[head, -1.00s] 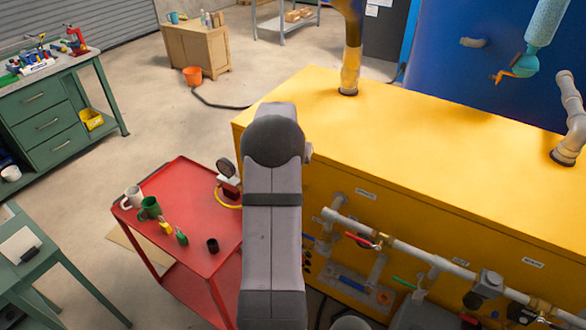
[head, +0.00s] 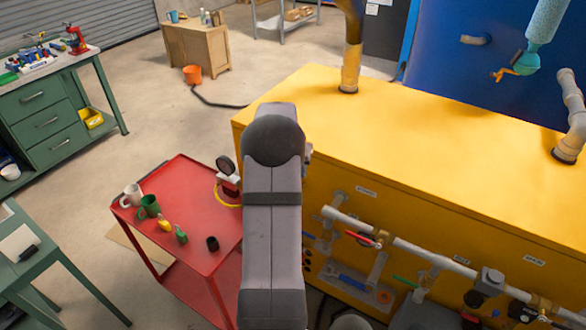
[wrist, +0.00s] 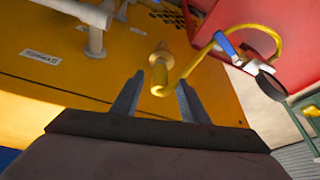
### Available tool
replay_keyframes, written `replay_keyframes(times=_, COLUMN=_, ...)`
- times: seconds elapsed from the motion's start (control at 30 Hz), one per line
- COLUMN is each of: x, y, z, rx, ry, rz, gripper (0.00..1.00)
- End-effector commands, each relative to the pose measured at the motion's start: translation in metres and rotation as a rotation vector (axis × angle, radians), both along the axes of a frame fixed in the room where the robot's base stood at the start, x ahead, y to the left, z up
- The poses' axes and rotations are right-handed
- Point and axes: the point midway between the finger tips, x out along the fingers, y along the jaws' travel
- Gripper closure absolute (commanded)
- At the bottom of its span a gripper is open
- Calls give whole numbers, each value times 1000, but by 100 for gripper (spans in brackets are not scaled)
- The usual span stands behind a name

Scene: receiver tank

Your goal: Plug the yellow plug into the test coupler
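The yellow plug (wrist: 158,91) is on the end of a yellow hose and shows between my fingers in the wrist view. A brass fitting (wrist: 160,58), which looks like the test coupler, stands just beyond it on the yellow tank wall. The plug is roughly in line with the fitting, but I cannot tell whether it is seated. My gripper (wrist: 160,80) is open, with a gap showing on both sides of the plug. In the head view my arm hides the gripper, plug and coupler. The hose (head: 227,196) runs from a gauge (head: 226,166) on the cart.
The red cart (head: 205,185) stands left of the yellow tank (head: 400,130). Pipes and a red valve handle (head: 358,237) line the tank front.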

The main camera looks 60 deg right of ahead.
Motion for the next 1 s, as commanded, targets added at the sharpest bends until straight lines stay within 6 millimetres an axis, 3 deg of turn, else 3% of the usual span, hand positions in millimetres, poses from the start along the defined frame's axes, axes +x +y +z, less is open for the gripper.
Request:
replay_keyframes(times=0.4, x=0, y=1, z=5, rx=-3, ry=-2, rz=0, gripper=60)
replay_keyframes(times=1.0, x=-6, y=25, z=64, rx=-2, ry=-1, rz=0, gripper=60)
